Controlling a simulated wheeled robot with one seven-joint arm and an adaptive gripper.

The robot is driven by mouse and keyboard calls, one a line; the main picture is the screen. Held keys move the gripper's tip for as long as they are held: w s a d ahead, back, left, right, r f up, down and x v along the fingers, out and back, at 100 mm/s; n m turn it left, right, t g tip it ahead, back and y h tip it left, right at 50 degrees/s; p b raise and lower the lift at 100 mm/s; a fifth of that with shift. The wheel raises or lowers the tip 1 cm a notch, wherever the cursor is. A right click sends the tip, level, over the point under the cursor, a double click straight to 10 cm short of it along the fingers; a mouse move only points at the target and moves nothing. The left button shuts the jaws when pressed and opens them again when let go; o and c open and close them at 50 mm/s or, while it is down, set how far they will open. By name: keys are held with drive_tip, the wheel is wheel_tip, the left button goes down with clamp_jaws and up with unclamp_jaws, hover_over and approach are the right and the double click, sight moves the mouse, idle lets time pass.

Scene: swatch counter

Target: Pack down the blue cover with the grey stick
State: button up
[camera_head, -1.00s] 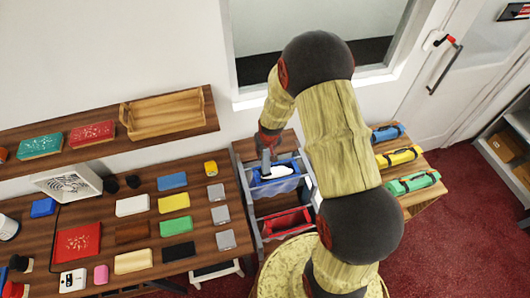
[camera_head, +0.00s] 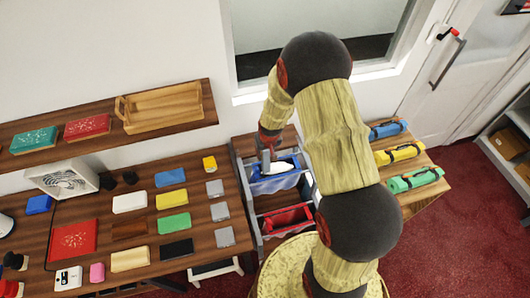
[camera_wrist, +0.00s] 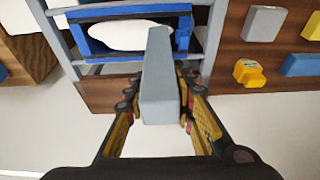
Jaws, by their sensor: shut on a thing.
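My gripper (camera_head: 267,142) is shut on the grey stick (camera_wrist: 160,85), a long square bar that points away from the wrist toward the bin. The stick (camera_head: 265,159) also shows in the head view, at the left back part of the upper bin. The blue cover (camera_head: 262,186) is in this bin, with a white rounded thing on or in it. In the wrist view the blue (camera_wrist: 97,47) edges the white oval, and the stick's far end overlaps its right part. I cannot tell whether the stick touches the cover. My arm hides part of the bin's right side.
A grey rack (camera_head: 246,200) holds the bin, with a red-filled bin (camera_head: 285,219) in front. A table (camera_head: 95,212) with several coloured blocks stands left. Rolled mats (camera_head: 398,156) lie on a table at right. A shelf with a wooden tray (camera_head: 165,107) is on the wall.

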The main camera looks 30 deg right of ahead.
drive_tip(key=shift+f+b, duration=2.05)
drive_tip(key=shift+f, duration=0.6)
drive_tip(key=shift+r, duration=0.1)
drive_tip(key=shift+r+p, duration=3.15)
drive_tip(key=shift+r, duration=2.4)
